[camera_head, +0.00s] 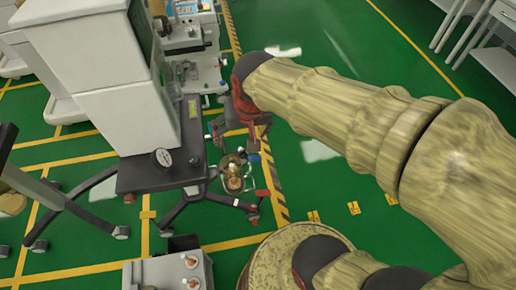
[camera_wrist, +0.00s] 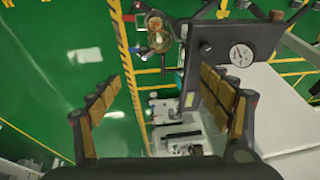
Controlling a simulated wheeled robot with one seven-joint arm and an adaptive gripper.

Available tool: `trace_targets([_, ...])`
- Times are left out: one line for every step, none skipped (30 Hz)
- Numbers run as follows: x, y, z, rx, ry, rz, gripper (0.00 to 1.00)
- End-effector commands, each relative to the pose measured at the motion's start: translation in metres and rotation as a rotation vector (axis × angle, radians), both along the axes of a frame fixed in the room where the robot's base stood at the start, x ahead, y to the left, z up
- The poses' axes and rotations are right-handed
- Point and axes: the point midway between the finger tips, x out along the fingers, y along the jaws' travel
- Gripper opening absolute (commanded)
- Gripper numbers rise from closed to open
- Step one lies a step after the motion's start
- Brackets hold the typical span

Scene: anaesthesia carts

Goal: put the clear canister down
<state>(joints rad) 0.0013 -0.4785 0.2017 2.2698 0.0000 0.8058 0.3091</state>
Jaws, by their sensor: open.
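The clear canister (camera_head: 235,176), with amber-brown contents, is beside the dark shelf of an anaesthesia cart in the head view. My gripper (camera_head: 238,130) is open and empty, above the canister in the head view. In the wrist view my gripper's two fingers (camera_wrist: 160,88) are spread wide, with nothing between them and the canister beyond their tips.
The cart's dark shelf (camera_head: 135,178) carries a round gauge (camera_head: 162,157) and stands close left of the canister. A tall white cabinet (camera_head: 115,110) rises above it. Another white machine (camera_head: 195,50) stands behind. Green floor (camera_head: 320,190) is clear to the right.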

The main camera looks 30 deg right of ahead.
Motion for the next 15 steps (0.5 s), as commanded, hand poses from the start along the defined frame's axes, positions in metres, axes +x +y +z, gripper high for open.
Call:
trace_targets([-0.019, 0.000, 0.015, -0.019, -0.039, 0.052, 0.78])
trace_targets([-0.030, 0.000, 0.021, -0.032, -0.053, 0.083, 0.78])
trace_targets([-0.042, 0.000, 0.028, -0.048, -0.074, 0.121, 0.78])
trace_targets([-0.051, 0.000, 0.032, -0.060, -0.086, 0.148, 0.78])
trace_targets([-0.059, 0.000, 0.035, -0.071, -0.097, 0.172, 0.78])
trace_targets([-0.068, 0.000, 0.039, -0.084, -0.112, 0.201, 0.78])
trace_targets([-0.074, 0.000, 0.040, -0.094, -0.120, 0.220, 0.78])
trace_targets([-0.079, 0.000, 0.042, -0.101, -0.128, 0.236, 0.78])
trace_targets([-0.085, 0.000, 0.043, -0.110, -0.135, 0.253, 0.78])
trace_targets([-0.088, 0.000, 0.044, -0.115, -0.140, 0.264, 0.78])
trace_targets([-0.091, 0.000, 0.045, -0.120, -0.144, 0.273, 0.78])
trace_targets([-0.093, 0.001, 0.045, -0.123, -0.146, 0.279, 0.78])
trace_targets([-0.094, 0.001, 0.045, -0.125, -0.147, 0.284, 0.78])
trace_targets([-0.095, 0.000, 0.045, -0.127, -0.148, 0.285, 0.78])
trace_targets([-0.095, 0.000, 0.045, -0.127, -0.148, 0.287, 0.78])
